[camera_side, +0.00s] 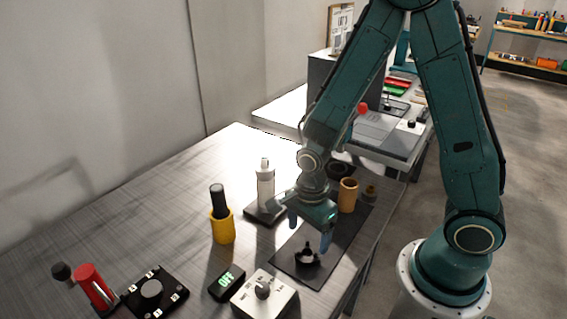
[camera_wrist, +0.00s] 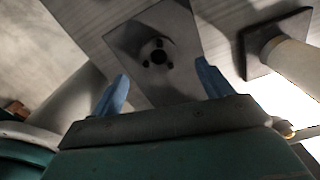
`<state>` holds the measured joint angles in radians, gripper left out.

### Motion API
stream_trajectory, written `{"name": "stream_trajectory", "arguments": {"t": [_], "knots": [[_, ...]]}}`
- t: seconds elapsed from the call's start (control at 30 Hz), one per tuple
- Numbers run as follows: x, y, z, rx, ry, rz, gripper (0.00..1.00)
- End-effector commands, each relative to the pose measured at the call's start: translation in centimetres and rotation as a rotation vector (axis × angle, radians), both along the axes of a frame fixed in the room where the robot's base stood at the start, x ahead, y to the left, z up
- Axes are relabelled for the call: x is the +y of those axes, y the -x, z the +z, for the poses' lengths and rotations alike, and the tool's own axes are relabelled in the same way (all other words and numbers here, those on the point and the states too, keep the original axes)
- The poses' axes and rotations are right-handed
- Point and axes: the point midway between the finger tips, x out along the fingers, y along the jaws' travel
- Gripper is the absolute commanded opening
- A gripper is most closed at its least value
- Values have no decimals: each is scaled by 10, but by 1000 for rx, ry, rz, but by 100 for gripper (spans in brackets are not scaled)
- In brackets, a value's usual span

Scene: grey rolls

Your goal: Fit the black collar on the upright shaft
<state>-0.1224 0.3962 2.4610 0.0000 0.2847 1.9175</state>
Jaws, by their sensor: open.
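The black collar (camera_side: 307,258) sits on a dark mat at the front of the table. In the wrist view the collar (camera_wrist: 157,53) shows from above as a dark ring with small lobes around it. My gripper (camera_side: 309,231) is open, with blue fingers pointing down above the collar and apart from it. In the wrist view the gripper (camera_wrist: 163,72) has one finger to each side of the collar. The pale upright shaft (camera_side: 265,188) stands on a dark square base, behind and left of the collar. The shaft (camera_wrist: 294,66) is at the right in the wrist view.
A yellow holder (camera_side: 222,229) with a black cylinder stands left. A white knob box (camera_side: 264,297), an "OFF" display (camera_side: 227,283) and a red object (camera_side: 92,287) are in front.

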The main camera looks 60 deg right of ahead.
Motion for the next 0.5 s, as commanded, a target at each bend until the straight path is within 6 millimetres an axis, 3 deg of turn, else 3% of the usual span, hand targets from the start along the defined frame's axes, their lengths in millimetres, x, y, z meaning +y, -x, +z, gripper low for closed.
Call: {"name": "stream_trajectory", "arguments": {"t": [0.5], "knots": [[0,1,-10,1,0,0,79]]}}
